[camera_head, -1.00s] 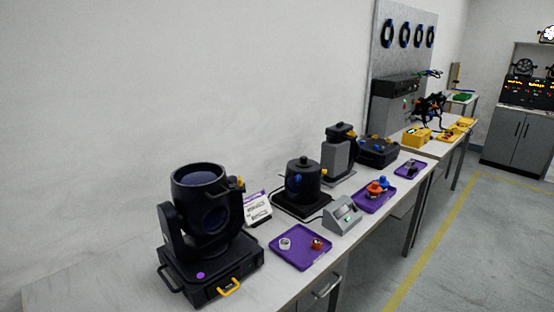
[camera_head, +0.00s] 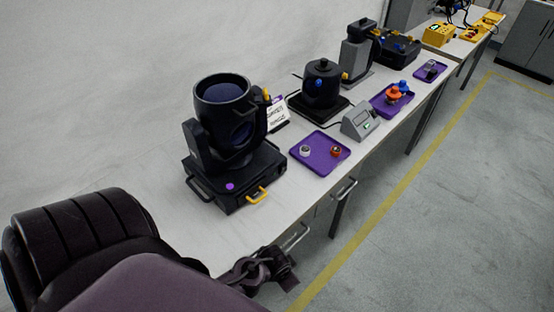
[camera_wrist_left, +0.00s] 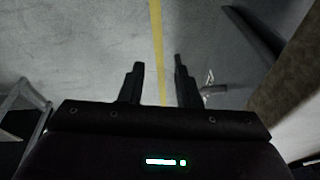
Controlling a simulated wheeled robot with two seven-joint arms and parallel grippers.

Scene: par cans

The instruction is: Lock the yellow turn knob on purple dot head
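The purple dot head (camera_head: 222,130) is a black moving-head lamp standing on the near end of the white table, its open lens end tilted upward. Its base carries a purple dot (camera_head: 230,187). A small yellow turn knob (camera_head: 266,96) sits on the right side of the head; its lock state is too small to tell. My left gripper (camera_head: 284,272) is in front of the table's front edge, below and apart from the head. In the left wrist view its two fingers (camera_wrist_left: 157,82) are apart with only floor between them. My right gripper is not in view.
A yellow handle (camera_head: 257,196) is on the lamp base's front. A purple tray (camera_head: 319,163) with small parts, a grey box (camera_head: 360,122) and another black device (camera_head: 322,88) stand farther along the table (camera_head: 290,215). Drawer handles stick out from the front. The floor is clear.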

